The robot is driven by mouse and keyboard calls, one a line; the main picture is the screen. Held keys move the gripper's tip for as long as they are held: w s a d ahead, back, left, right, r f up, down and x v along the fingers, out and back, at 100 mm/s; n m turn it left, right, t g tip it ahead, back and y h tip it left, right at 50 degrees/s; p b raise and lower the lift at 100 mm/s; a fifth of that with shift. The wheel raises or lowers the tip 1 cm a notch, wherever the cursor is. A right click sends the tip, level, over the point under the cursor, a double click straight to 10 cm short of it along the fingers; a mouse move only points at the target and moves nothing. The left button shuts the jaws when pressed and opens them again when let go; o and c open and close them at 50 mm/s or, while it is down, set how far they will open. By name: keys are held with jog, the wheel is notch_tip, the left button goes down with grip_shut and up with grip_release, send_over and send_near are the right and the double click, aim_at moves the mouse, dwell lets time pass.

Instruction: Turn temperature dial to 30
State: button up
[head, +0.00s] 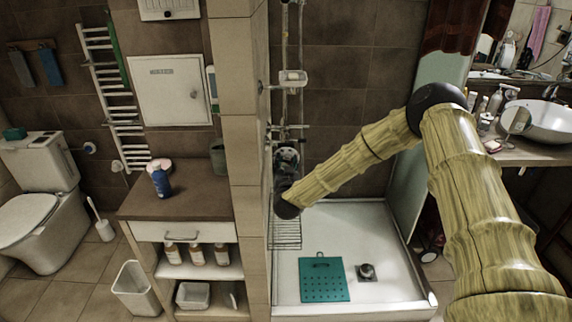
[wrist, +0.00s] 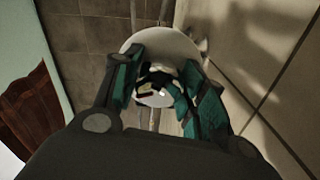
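My gripper (head: 287,160) is at the shower wall, in front of the vertical shower pipes, and partly hidden by my arm. In the wrist view my gripper (wrist: 160,92) has its two green-padded fingers apart. A round white thing with a dark, cluttered middle (wrist: 165,42) shows between and behind the fingers. I cannot tell for sure whether it is the temperature dial or whether the fingers touch it. No dial marks or numbers are readable in either view. In the head view the gripper covers the fittings behind it.
A small soap shelf (head: 292,78) sits on the pipes above my gripper. A tiled partition (head: 240,170) stands close on the left. A wire rack (head: 286,233) is below. The shower tray (head: 385,225) holds a teal mat (head: 322,280). A glass panel (head: 408,190) stands on the right.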

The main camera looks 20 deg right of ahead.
jog(key=shift+n, duration=0.3)
jog(key=shift+c, duration=0.5)
jog(key=n+b, duration=0.1)
jog(key=n, duration=0.3)
jog(key=shift+b, duration=0.3)
jog(key=n+b, duration=0.1)
jog(key=n, duration=0.3)
jog(key=shift+f+n+b, duration=0.15)
jog(key=shift+n+b, duration=0.15)
jog(key=shift+b, duration=0.1)
jog(key=n+b, duration=0.3)
jog(key=n, duration=0.2)
jog(key=shift+s, duration=0.1)
jog(key=shift+d+n+b, duration=0.1)
jog(key=shift+n+b, duration=0.95)
jog(key=shift+n, duration=0.65)
jog(key=o, duration=1)
jog(key=shift+r, duration=0.25)
